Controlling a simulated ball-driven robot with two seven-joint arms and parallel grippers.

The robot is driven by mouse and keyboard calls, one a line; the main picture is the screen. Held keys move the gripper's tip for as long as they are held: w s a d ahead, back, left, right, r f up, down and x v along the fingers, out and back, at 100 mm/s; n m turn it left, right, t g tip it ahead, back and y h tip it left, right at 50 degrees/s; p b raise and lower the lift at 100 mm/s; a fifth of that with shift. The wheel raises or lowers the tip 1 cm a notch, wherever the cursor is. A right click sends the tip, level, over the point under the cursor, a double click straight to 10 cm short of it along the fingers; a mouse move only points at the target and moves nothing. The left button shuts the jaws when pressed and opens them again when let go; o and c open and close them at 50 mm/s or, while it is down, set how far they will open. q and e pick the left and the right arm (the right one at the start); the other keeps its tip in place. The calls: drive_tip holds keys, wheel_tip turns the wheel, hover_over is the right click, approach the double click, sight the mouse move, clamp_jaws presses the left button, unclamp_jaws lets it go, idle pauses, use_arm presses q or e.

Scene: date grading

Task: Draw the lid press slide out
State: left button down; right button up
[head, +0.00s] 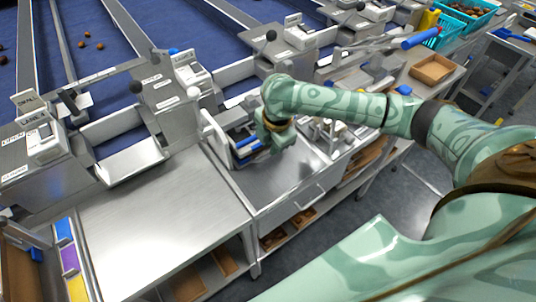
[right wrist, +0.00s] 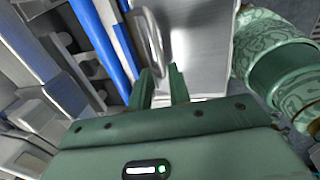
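A curved metal handle (right wrist: 150,40) stands in front of the fingertips. My right gripper (head: 268,140) is at the press's right side in the head view, where my wrist hides part of it. In the right wrist view my right gripper (right wrist: 162,78) has its two fingers apart, with nothing clearly between them. My left gripper is not in view.
A bare steel bench top (head: 165,225) lies left of the press, with weighing and labelling machines (head: 40,145) behind it. A brown tray (head: 433,70) sits farther right. A teal crate (head: 466,14) of dates is at the upper right. Shelves are below the bench.

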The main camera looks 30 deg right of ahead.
sight(268, 155)
drive_tip(key=shift+w+f+b, duration=0.2)
drive_tip(key=shift+f+b, duration=0.1)
drive_tip(key=shift+f, duration=0.65)
drive_tip(key=shift+w+f+b, duration=0.2)
drive_tip(key=shift+f+b, duration=0.05)
drive_tip(key=shift+f, duration=0.7)
clamp_jaws()
drive_tip(key=s+p, duration=0.2)
drive_tip(key=p, duration=0.1)
drive_tip(key=s+r+p, duration=0.1)
drive_tip(key=s+p, duration=0.2)
drive_tip(key=shift+s+d, duration=0.1)
drive_tip(key=shift+d, duration=0.05)
drive_tip(key=s+f+p, duration=0.1)
drive_tip(key=s+p, duration=0.8)
drive_tip(key=s, duration=0.1)
drive_tip(key=shift+s+d, duration=0.25)
drive_tip(key=shift+d, duration=0.15)
drive_tip(key=shift+s, duration=0.1)
